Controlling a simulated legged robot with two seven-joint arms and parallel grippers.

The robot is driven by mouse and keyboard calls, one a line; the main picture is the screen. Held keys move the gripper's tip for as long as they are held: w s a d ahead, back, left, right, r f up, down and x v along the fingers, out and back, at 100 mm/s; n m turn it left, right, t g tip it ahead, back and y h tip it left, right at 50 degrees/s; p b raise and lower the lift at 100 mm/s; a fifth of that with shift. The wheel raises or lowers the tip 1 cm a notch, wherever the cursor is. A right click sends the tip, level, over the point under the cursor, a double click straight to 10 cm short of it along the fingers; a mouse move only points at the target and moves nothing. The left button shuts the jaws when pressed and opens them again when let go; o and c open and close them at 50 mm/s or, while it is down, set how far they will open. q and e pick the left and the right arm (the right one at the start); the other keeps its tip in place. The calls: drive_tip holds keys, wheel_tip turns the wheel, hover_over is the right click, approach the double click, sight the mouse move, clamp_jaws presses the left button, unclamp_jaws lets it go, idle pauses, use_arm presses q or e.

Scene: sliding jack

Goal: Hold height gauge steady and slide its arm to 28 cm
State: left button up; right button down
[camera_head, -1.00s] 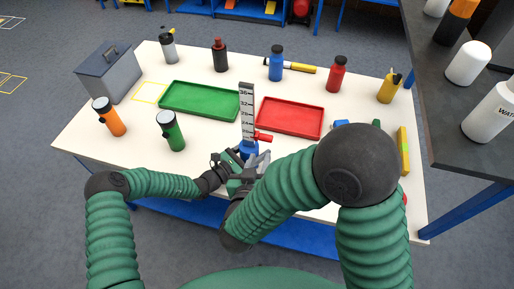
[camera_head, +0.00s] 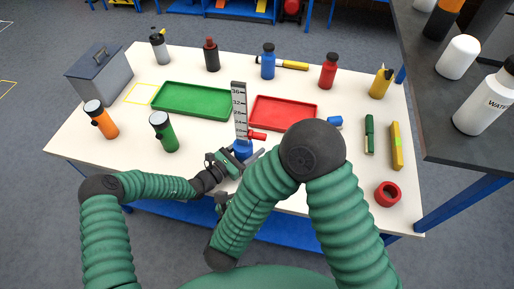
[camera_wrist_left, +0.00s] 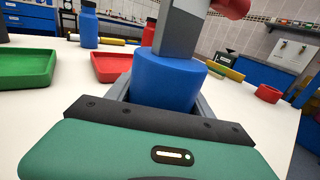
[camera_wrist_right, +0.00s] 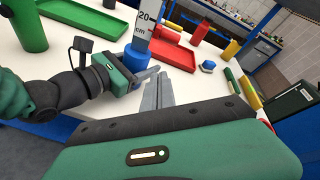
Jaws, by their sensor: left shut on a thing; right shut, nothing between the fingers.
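The height gauge has a grey numbered post (camera_head: 239,108), a blue round base (camera_head: 243,150) and a red sliding arm (camera_head: 257,135) low on the post, below the lower printed numbers. The exact reading is too small to tell. My left gripper (camera_head: 239,157) is shut on the blue base, which sits between its fingers in the left wrist view (camera_wrist_left: 168,82). The gauge stands upright. My right gripper (camera_wrist_right: 162,84) is shut and empty, its fingertips pointing toward the gauge and a little short of its base. In the head view my right arm hides much of it.
A green tray (camera_head: 193,115) and a red tray (camera_head: 283,127) lie behind the gauge. A green bottle (camera_head: 163,132) and an orange bottle (camera_head: 101,120) stand left. A red ring (camera_head: 387,194), a green marker (camera_head: 369,135) and a yellow block (camera_head: 396,146) lie right.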

drive_tip(key=w+d+m, duration=0.3)
drive_tip(key=w+m, duration=0.4)
drive_tip(key=w, duration=0.3)
drive_tip(key=shift+w+d+f, duration=0.15)
drive_tip(key=shift+f, duration=0.25)
wheel_tip(320, 180, up, 10)
idle(0.5)
